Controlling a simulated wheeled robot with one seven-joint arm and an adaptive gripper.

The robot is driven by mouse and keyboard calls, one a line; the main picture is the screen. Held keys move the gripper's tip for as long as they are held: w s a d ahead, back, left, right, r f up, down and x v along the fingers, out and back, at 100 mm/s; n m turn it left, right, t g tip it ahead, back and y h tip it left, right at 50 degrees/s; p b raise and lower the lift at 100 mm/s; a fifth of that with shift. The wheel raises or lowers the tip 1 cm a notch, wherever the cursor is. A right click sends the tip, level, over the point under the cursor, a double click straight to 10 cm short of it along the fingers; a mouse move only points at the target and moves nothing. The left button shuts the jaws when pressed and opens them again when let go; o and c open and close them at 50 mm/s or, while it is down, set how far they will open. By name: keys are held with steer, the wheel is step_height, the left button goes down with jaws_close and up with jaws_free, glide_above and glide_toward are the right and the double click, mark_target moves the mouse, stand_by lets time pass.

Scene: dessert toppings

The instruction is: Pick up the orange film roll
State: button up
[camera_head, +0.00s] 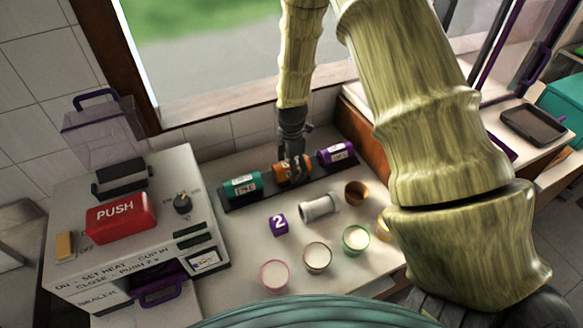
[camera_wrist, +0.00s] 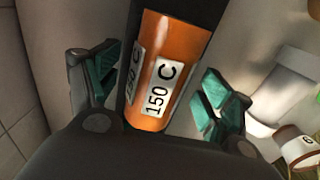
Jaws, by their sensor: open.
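The orange film roll (camera_head: 288,173) lies on a dark strip on the counter, between a teal roll (camera_head: 241,187) and a purple roll (camera_head: 336,153). It carries white labels reading "150 C". My gripper (camera_head: 292,158) points down right over it and hides part of it. In the wrist view the orange film roll (camera_wrist: 163,70) sits between the green-padded fingers of my gripper (camera_wrist: 158,88). The fingers are open, with a gap showing on both sides of the roll. I cannot tell how far the fingertips are above the strip.
A sealer machine with a red PUSH button (camera_head: 120,216) stands at left. In front of the rolls are a purple cube marked 2 (camera_head: 278,225), a white cylinder (camera_head: 319,208), a copper cup (camera_head: 357,192) and several small cups, one with a pink rim (camera_head: 274,275). A window is behind.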

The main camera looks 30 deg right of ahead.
steer(key=c, duration=1.3)
steer(key=shift+r, duration=0.1)
